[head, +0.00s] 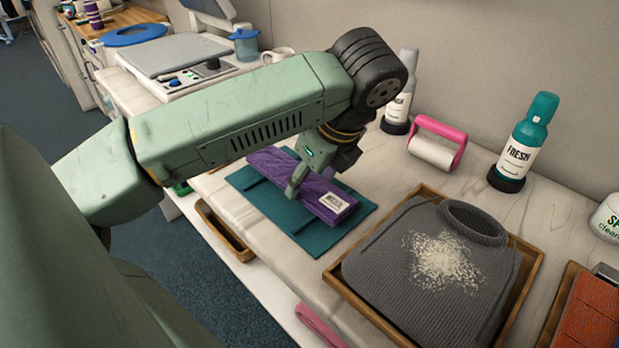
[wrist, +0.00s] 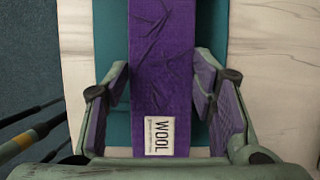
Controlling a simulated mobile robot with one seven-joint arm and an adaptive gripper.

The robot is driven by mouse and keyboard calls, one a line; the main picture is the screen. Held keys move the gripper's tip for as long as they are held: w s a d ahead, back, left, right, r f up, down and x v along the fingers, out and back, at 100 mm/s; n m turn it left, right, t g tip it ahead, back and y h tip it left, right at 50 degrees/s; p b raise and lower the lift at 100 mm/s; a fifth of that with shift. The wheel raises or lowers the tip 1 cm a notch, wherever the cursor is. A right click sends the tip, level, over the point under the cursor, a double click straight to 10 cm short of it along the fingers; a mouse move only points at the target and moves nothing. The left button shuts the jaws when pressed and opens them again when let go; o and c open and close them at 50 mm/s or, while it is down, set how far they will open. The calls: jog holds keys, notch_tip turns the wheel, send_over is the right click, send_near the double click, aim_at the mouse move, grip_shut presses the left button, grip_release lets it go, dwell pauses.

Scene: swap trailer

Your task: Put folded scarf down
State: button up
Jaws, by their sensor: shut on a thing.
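The folded scarf (head: 322,196) is a long purple bundle with a white WOOL label at its near end. It lies lengthwise over a teal mat (head: 297,235), either resting on it or just above; I cannot tell which. In the wrist view the scarf (wrist: 162,60) runs up the middle, with the teal mat (wrist: 113,35) showing on both sides. My gripper (head: 301,185) points down over the scarf and is shut on it. In the wrist view its fingers (wrist: 160,90) sit on either side of the scarf, near the label. The far finger is hidden in the head view.
Right of the mat, a wooden tray (head: 348,291) holds a grey knit sweater (head: 400,250) with pale crumbs. Behind stand a pink-handled lint roller (head: 434,150), a teal FRESH bottle (head: 525,140) and a white bottle (head: 399,105). An orange-red item (head: 590,320) lies far right.

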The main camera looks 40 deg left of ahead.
jog(key=shift+f, duration=0.5)
jog(key=shift+f, duration=0.15)
jog(key=o, duration=1.3)
jog(key=shift+c, duration=0.2)
jog(key=p+v, duration=0.4)
jog(key=v, duration=0.8)
jog(key=shift+a, duration=0.1)
